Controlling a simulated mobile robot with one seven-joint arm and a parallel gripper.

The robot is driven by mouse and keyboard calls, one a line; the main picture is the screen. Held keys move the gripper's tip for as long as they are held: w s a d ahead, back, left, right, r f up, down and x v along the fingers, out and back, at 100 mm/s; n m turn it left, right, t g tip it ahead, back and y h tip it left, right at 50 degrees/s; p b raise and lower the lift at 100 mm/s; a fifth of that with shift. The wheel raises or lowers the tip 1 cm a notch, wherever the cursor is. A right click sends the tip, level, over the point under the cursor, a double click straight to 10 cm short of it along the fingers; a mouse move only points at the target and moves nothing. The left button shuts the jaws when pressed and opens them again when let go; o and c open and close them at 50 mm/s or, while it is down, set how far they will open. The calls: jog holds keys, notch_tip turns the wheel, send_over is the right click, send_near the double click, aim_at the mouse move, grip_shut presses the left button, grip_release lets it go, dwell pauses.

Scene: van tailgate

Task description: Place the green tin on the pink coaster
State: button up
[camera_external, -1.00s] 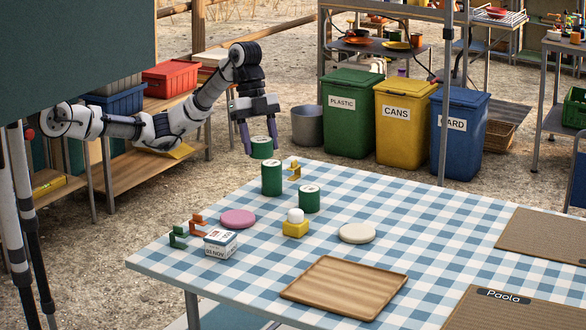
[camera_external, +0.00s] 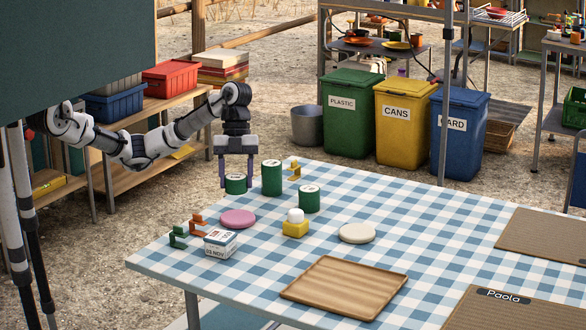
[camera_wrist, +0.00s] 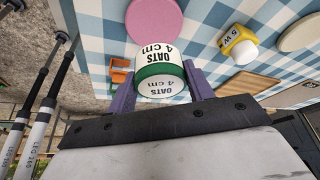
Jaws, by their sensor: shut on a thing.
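My gripper (camera_external: 236,184) is shut on a short green tin (camera_external: 236,188) with a white top, above the table's far left edge. In the wrist view the tin (camera_wrist: 160,72) sits between both fingers and reads "OATS 4 cm". The pink coaster (camera_external: 238,219) lies flat and bare on the cloth, nearer the camera than the held tin. The coaster also shows in the wrist view (camera_wrist: 154,20), just beyond the tin and apart from it. Two other green tins stand on the table, a taller one (camera_external: 271,178) and a shorter one (camera_external: 309,198), right of my gripper.
Near the coaster are orange (camera_external: 197,224) and green (camera_external: 178,236) brackets, a white-and-blue box (camera_external: 220,243) and a yellow block (camera_external: 295,229) with a white top. A cream coaster (camera_external: 357,233) and an empty wooden tray (camera_external: 343,288) lie further right.

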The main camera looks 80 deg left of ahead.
jog(key=shift+f, duration=3.4)
jog(key=shift+f, duration=0.15)
jog(key=o, duration=1)
jog(key=shift+r+p, duration=0.3)
jog(key=shift+p, duration=0.05)
jog(key=b+v, duration=0.1)
jog(key=v, duration=1.1)
jog(key=shift+f+b, duration=0.1)
jog(key=shift+b, duration=0.25)
